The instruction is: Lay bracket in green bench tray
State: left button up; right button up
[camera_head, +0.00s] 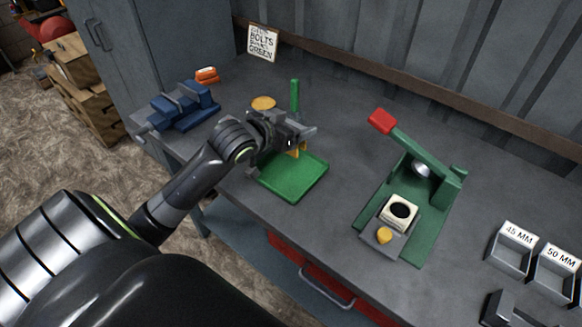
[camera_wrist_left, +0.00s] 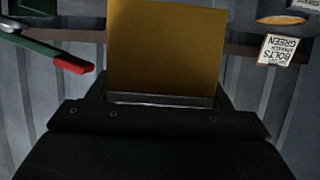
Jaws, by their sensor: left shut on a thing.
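My left gripper (camera_head: 300,138) is shut on a yellow bracket (camera_head: 297,151), which hangs below the fingers over the green bench tray (camera_head: 308,183). In the left wrist view the bracket (camera_wrist_left: 166,48) is a broad yellow plate filling the upper middle. The tray is flat and lies near the bench's front edge. Its far left part is hidden by my gripper and wrist. I cannot tell the exact gap between bracket and tray. My right gripper is not in view.
A green press with a red-tipped lever (camera_head: 430,155) stands right of the tray, with a cream block (camera_head: 387,218) on it. A green post (camera_head: 295,92) and yellow disc (camera_head: 263,103) are behind my gripper. A blue vise (camera_head: 180,108) is left. Labelled bins (camera_head: 511,257) are at right.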

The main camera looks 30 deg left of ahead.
pick_arm(q)
notch_tip(320, 180, down, 4)
jog(key=shift+d+f, duration=0.1)
jog(key=shift+d, duration=0.05)
jog(key=shift+f, duration=2.1)
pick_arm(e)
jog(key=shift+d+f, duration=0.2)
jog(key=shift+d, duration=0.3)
pick_arm(q)
jog(key=shift+f, duration=0.1)
jog(key=o, duration=1.4)
jog(key=shift+s+f, duration=0.1)
jog(key=shift+s+r, duration=0.1)
jog(key=shift+r, duration=0.1)
jog(key=v, duration=1.1)
jog(key=shift+s+r, duration=0.2)
jog(key=shift+s, duration=0.15)
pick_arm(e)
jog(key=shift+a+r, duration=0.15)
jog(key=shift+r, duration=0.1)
